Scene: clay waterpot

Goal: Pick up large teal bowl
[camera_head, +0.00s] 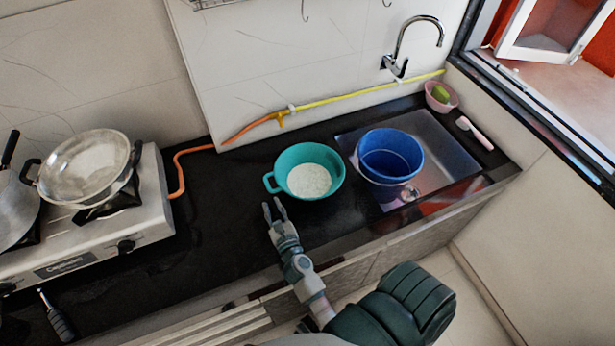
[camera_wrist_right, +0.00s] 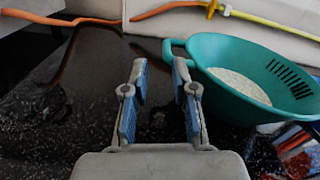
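The large teal bowl (camera_head: 287,160) stands upright on the black counter, left of the sink. It has a side handle at its left and white grainy contents. In the right wrist view the teal bowl (camera_wrist_right: 222,56) is right of the fingers, with slots in its far wall. My right gripper (camera_head: 274,206) is open and empty, just in front of and left of the bowl, near its handle. In the right wrist view the right gripper's fingers (camera_wrist_right: 158,75) are apart, with bare counter between them, and do not appear to touch the bowl.
A blue bucket (camera_head: 378,169) stands in the sink (camera_head: 442,152) right of the bowl. A stove (camera_head: 155,220) with a pan (camera_head: 85,165) is at the left. An orange and yellow hose (camera_head: 325,101) runs along the wall. The counter (camera_head: 225,220) between stove and bowl is clear.

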